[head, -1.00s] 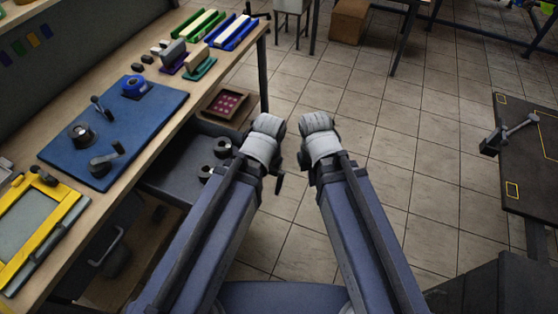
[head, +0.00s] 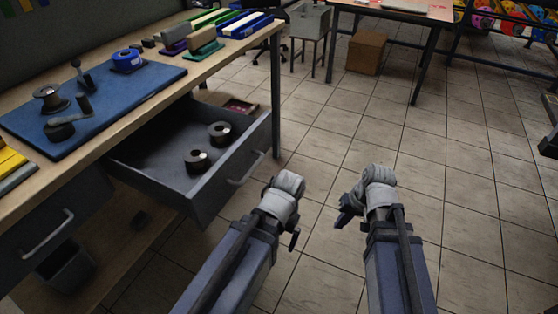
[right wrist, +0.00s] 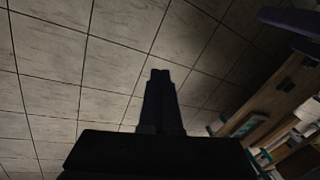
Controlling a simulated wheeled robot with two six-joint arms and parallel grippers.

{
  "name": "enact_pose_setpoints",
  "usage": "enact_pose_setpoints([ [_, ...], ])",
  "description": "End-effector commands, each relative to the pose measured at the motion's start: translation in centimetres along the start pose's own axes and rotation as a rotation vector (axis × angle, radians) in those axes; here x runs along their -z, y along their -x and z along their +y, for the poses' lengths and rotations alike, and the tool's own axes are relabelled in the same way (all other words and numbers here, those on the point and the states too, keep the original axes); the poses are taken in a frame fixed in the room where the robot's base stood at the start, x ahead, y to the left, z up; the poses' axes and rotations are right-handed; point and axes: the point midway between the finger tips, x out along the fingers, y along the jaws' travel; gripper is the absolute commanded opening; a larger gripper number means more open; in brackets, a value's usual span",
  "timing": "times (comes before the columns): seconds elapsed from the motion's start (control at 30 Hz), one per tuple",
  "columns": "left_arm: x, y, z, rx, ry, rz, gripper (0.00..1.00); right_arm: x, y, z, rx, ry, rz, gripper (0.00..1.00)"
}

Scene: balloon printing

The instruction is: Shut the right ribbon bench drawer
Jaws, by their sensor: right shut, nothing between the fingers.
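The right ribbon bench drawer (head: 190,205) is a dark grey drawer, pulled out from under the bench top in the head view. Its bar handle (head: 246,168) is on the front panel, facing right. Two dark spools (head: 198,160) (head: 219,133) lie in it. My left gripper (head: 294,238) is right of the drawer's near corner, apart from it; its jaws are too small to read. My right gripper (head: 347,214) is further right, over open floor, clear of the handle. In the right wrist view its fingers (right wrist: 158,97) are together and empty.
A second drawer with a handle (head: 48,235) sits shut at left. The bench top (head: 160,101) carries a blue mat (head: 150,92) with tools. A bench leg (head: 276,130) stands behind the open drawer. A cardboard box (head: 366,52) is far back. Tiled floor right of the drawer is clear.

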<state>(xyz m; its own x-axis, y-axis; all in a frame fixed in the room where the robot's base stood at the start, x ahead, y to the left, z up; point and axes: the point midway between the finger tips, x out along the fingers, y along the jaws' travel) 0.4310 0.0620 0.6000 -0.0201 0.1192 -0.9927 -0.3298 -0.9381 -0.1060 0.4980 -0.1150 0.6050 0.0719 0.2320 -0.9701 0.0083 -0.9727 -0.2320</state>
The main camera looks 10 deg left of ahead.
Motion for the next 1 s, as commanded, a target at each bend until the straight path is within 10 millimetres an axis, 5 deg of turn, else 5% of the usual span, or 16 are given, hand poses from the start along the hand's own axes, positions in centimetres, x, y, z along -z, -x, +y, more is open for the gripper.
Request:
enact_pose_setpoints([
  [0.03,0.2,-2.9,0.3,0.001,0.0,0.0,1.0,0.7,-2.6,0.1,0.068,-0.026,0.014,0.0],
  [0.17,0.3,-4.5,0.5,0.001,0.0,0.0,1.0,2.9,-2.7,-2.8,0.318,-0.091,0.058,0.0],
  [0.43,0.3,-4.7,0.5,0.002,0.0,0.0,1.0,8.0,4.5,-8.9,0.861,-0.204,0.154,0.0],
  [0.7,0.3,-4.7,0.5,0.002,0.0,0.0,1.0,11.2,12.1,-10.4,1.234,-0.275,0.226,0.0],
  [1.0,0.3,-4.7,0.5,0.001,0.0,0.0,1.0,11.7,13.8,-10.5,1.313,-0.287,0.24,0.0],
])
